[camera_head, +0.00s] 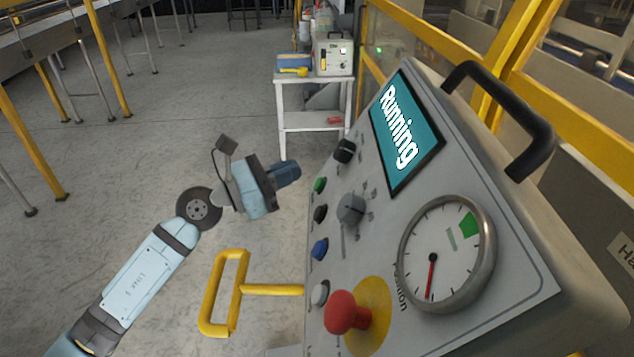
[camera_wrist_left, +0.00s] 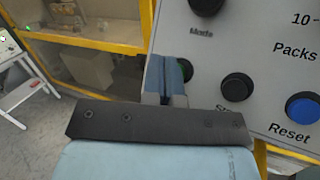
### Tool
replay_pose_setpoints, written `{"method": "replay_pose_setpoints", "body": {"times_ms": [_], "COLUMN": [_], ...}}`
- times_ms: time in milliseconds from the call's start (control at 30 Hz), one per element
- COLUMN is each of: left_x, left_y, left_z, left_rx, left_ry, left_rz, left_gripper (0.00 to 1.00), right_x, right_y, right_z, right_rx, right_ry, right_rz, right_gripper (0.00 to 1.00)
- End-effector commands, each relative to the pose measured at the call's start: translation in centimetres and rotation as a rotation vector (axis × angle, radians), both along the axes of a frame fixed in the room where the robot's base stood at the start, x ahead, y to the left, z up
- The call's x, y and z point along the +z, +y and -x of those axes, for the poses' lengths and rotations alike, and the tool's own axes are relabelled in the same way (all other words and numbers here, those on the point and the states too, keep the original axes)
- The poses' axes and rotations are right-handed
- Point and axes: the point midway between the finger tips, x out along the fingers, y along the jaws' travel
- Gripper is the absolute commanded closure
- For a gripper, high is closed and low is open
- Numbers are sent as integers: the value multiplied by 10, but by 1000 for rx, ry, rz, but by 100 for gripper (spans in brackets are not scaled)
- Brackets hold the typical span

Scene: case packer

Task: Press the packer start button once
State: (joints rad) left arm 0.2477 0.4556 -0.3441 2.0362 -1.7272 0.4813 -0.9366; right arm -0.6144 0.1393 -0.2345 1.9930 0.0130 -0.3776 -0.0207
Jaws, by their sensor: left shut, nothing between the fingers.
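The control panel (camera_head: 390,225) stands at the right in the head view, and its screen (camera_head: 405,130) reads "Running". The green button (camera_head: 319,184) is at the panel's left edge, above a black button (camera_head: 319,213). My left gripper (camera_head: 296,170) is shut and empty, its fingertips just left of the green button. In the left wrist view the blue fingers (camera_wrist_left: 172,65) largely cover the green button (camera_wrist_left: 188,69). I cannot tell whether they touch it. The black button (camera_wrist_left: 237,87) and the blue "Reset" button (camera_wrist_left: 302,107) are clear of the fingers. My right gripper is not in view.
A yellow handle (camera_head: 224,292) sticks out at lower left. A white cart (camera_head: 312,122) stands behind.

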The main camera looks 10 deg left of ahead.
Motion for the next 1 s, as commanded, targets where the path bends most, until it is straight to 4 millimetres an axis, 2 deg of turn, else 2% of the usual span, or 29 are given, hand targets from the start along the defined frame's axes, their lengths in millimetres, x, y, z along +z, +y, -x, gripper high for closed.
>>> {"method": "replay_pose_setpoints", "body": {"times_ms": [333, 1000], "left_x": [15, 16], "left_y": [26, 27], "left_z": [6, 6], "left_rx": [-1, 0], "left_ry": [-1, 0], "left_rz": [-1, 0], "left_gripper": [100, 100], "right_x": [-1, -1], "right_y": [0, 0], "right_z": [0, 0], "right_rx": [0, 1], "right_ry": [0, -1], "right_rz": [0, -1], "right_gripper": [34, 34]}}
